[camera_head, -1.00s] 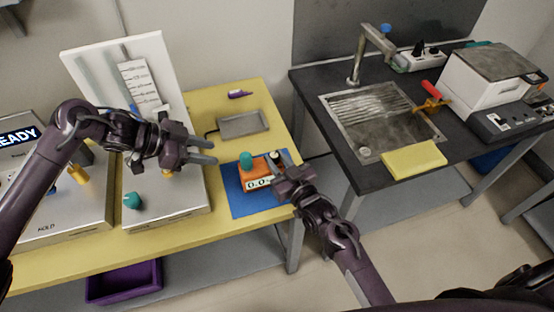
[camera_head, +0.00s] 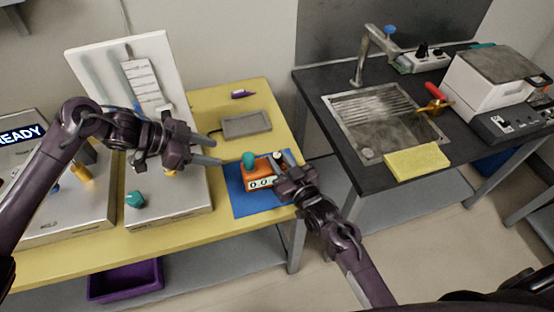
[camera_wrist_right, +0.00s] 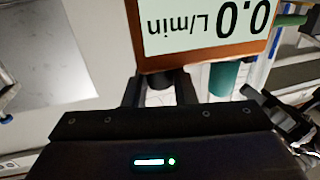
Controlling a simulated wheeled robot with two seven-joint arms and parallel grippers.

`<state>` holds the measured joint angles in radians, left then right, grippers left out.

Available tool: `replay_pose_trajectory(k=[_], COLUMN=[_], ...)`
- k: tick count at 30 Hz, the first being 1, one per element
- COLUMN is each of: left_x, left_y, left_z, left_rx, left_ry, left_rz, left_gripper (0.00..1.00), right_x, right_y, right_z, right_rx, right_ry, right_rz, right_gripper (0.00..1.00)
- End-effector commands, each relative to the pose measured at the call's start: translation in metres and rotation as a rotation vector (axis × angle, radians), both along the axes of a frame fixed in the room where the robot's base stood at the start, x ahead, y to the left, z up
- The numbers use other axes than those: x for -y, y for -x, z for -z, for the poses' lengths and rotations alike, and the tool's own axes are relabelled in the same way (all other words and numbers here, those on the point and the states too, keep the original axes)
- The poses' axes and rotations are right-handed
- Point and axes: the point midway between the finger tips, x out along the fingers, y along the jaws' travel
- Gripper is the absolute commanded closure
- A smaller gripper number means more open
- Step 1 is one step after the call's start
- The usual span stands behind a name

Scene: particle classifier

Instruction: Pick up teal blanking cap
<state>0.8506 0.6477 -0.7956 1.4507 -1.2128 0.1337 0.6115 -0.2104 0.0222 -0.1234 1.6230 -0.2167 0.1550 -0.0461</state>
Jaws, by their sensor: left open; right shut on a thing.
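An orange flow meter (camera_head: 262,180) with a numeric display sits over a blue mat. A teal cap-like piece (camera_head: 249,160) stands on its left side; it also shows as a teal cylinder in the right wrist view (camera_wrist_right: 228,78). Another teal piece (camera_head: 135,199) is on the front of a steel box; I cannot tell which one is the blanking cap. My right gripper (camera_wrist_right: 160,92) is shut around a dark fitting at the meter's edge, beside the teal cylinder and apart from it. My left gripper (camera_head: 214,150) is open and empty, left of the meter and above the table.
The blue mat (camera_head: 243,204) lies on the yellow table (camera_head: 190,234). A grey tray (camera_head: 246,124) and purple pen (camera_head: 243,94) lie behind. Steel boxes stand left. A dark bench (camera_head: 375,184) with a sink stands right, across a gap. A purple bin (camera_head: 125,281) is below.

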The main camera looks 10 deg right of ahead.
Motion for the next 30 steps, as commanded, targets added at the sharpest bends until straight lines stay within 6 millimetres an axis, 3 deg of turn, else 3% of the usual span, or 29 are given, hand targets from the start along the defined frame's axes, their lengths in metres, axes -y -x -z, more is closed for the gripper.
replay_pose_trajectory(k=[5,12,16,20,24,30], left_x=[0.031,0.11,0.132,0.136,0.123,0.1], left_y=[0.006,0.033,0.044,0.043,0.028,0.003], left_z=[-0.007,-0.02,-0.022,-0.024,-0.034,-0.055], left_rx=[0.09,0.438,0.633,0.8,0.92,0.98], left_ry=[-0.014,-0.099,-0.175,-0.271,-0.385,-0.507], left_rz=[0.15,0.714,1.058,1.403,1.734,2.05], left_gripper=[0.46,0.46,0.46,0.46,0.46,0.46], right_x=[0.0,0.0,0.0,0.0,0.0,0.0], right_y=[0.0,0.0,0.0,0.0,0.0,0.0], right_z=[0.0,0.0,0.001,0.001,0.001,0.001], right_rx=[-0.001,-0.001,-0.001,-0.002,-0.002,-0.002], right_ry=[0.001,0.0,0.0,0.002,0.002,0.002], right_rz=[0.0,-0.001,0.0,0.0,0.0,0.001], right_gripper=[1.0,1.0,1.0,1.0,1.0,1.0])
